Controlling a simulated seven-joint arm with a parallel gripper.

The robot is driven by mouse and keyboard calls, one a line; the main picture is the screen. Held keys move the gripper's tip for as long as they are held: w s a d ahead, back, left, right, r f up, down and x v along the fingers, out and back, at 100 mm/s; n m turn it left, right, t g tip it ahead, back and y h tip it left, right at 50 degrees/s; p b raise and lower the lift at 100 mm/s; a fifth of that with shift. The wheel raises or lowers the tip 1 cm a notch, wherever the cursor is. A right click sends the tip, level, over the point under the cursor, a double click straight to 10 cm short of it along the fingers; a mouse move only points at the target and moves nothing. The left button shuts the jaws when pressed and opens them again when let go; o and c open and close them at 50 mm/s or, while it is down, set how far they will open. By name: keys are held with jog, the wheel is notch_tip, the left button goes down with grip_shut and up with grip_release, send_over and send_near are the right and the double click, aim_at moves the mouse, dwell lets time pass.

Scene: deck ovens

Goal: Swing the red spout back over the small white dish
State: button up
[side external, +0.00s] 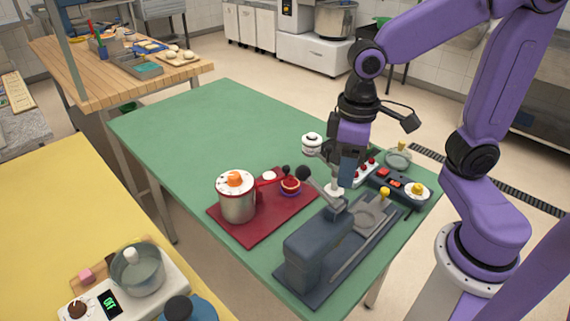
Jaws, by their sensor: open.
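A steel pot (238,204) with a white lid and orange knob stands on a red board (258,234). The red spout (267,182) reaches right from its upper side, ending by a red round piece with a dark ball on top (290,184). A small white dish (269,175) lies just behind the spout; the spout appears to pass in front of it rather than end over it. My gripper (347,184) is open, pointing down to the right of the spout, apart from it, above the grey lever device. Its fingertips are partly hard to make out.
A grey lever device (309,245) with a dark ball-ended handle stands right of the red board, close under my gripper. The green table's (185,130) left part is clear.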

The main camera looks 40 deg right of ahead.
jog(key=w+r+m, duration=0.1)
jog(key=w+m, duration=0.6)
jog(key=w, duration=0.5)
jog(key=m, duration=0.8)
send_near(286, 167)
notch_tip(286, 167, down, 8)
jog(key=shift+w+f, duration=0.1)
jog(key=shift+f, duration=0.15)
grip_shut()
